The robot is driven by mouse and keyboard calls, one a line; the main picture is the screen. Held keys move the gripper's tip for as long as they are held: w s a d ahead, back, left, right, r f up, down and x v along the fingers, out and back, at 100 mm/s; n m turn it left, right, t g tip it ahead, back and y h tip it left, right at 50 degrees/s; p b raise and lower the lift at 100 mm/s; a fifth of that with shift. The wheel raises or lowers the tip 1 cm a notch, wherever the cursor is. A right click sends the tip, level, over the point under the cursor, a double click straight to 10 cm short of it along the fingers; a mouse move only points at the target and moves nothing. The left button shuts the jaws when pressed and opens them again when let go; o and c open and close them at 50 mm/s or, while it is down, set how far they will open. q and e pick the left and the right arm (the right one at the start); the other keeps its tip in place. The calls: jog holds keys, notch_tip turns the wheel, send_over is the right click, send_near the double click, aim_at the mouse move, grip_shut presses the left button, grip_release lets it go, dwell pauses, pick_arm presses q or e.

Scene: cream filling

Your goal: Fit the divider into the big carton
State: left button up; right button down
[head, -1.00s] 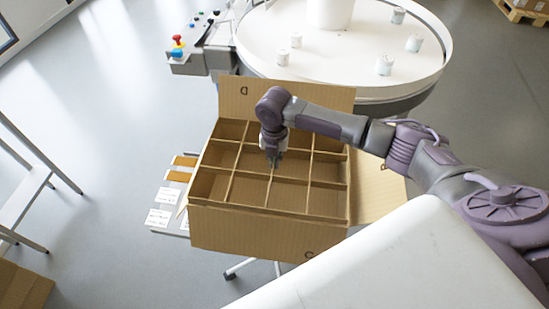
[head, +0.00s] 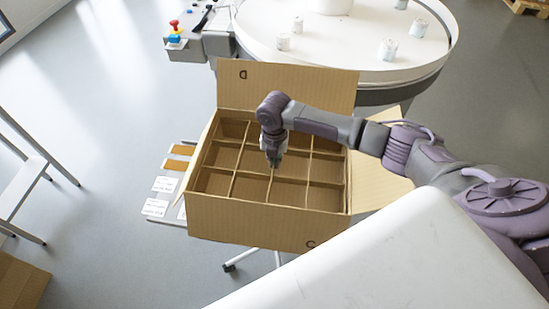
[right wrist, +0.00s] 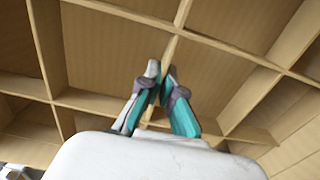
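The big carton (head: 250,222) is an open brown cardboard box with its flaps spread outward. The divider (head: 252,175) is a brown cardboard grid with several cells. It lies inside the carton, its top edges near the level of the rim; whether it touches the bottom is hidden. My right gripper (head: 273,163) points down over the middle of the grid. In the right wrist view, its two teal-and-grey fingers (right wrist: 161,72) are closed on one wall of the divider (right wrist: 128,14). My left gripper is not in view.
The carton stands on a small stand with white and orange labels (head: 162,184) at left. A round white table (head: 340,45) with several white jars is behind it. A control box with a red button (head: 178,40) is at back left. A white rack (head: 25,180) stands at far left.

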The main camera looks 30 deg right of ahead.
jog(key=shift+f+b, duration=0.95)
jog(key=shift+f, duration=0.85)
jog(key=c, duration=1.2)
grip_release()
jog(key=shift+c, duration=0.2)
jog(key=shift+r, duration=0.15)
notch_tip(320, 180, up, 12)
jog(key=shift+f, duration=0.1)
